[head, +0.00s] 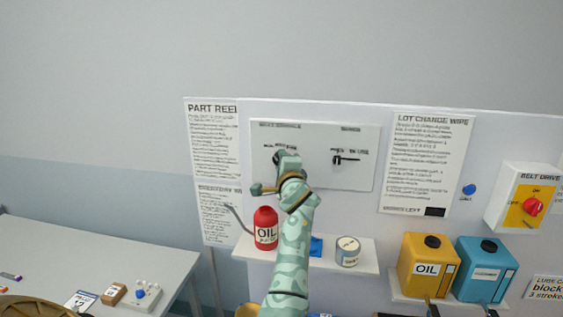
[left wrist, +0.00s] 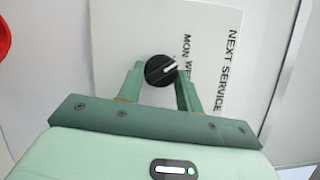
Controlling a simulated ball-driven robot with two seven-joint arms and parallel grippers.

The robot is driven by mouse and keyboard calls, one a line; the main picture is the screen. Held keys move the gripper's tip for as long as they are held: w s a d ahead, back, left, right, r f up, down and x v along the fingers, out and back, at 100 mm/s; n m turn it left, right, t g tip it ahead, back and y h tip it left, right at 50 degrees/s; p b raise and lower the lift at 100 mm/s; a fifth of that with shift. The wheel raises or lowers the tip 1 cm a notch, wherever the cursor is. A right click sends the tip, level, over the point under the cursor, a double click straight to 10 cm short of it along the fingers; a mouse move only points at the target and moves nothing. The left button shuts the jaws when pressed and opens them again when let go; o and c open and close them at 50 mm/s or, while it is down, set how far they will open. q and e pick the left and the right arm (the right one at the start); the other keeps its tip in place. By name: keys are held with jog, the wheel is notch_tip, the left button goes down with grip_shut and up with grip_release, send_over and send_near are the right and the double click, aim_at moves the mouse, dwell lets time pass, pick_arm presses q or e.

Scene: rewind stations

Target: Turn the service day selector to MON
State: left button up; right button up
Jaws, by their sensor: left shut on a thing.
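The service day selector is a round black knob (left wrist: 160,70) with a white pointer line, on a white panel marked NEXT SERVICE, MON and WED. In the left wrist view the lettering runs sideways. The pointer slants up and right, toward the side of MON; its exact alignment is hard to tell. My left gripper (left wrist: 158,80) is shut on the knob, one finger on each side. In the head view my left gripper (head: 277,166) is at the left part of the panel (head: 360,180) and hides most of the knob. What seem to be my right gripper's fingertips (head: 460,308) show apart at the bottom edge.
A black lever (head: 346,158) sits to the right on the same panel. Below, a shelf (head: 318,253) holds a red oil bottle (head: 265,232) and a tin (head: 347,255). Yellow (head: 420,275) and blue (head: 480,280) containers and a belt drive box (head: 515,198) are at right.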

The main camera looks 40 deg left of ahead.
pick_arm(q)
jog(key=shift+n+p, duration=0.3)
jog(key=shift+n, duration=0.4)
pick_arm(e)
jog(key=shift+r, duration=0.45)
pick_arm(q)
jog(key=shift+g+h, duration=0.3)
pick_arm(e)
jog(key=shift+d, duration=0.1)
pick_arm(q)
jog(key=o, duration=1)
pick_arm(e)
jog(key=shift+d+r, duration=0.1)
jog(key=shift+r, duration=0.05)
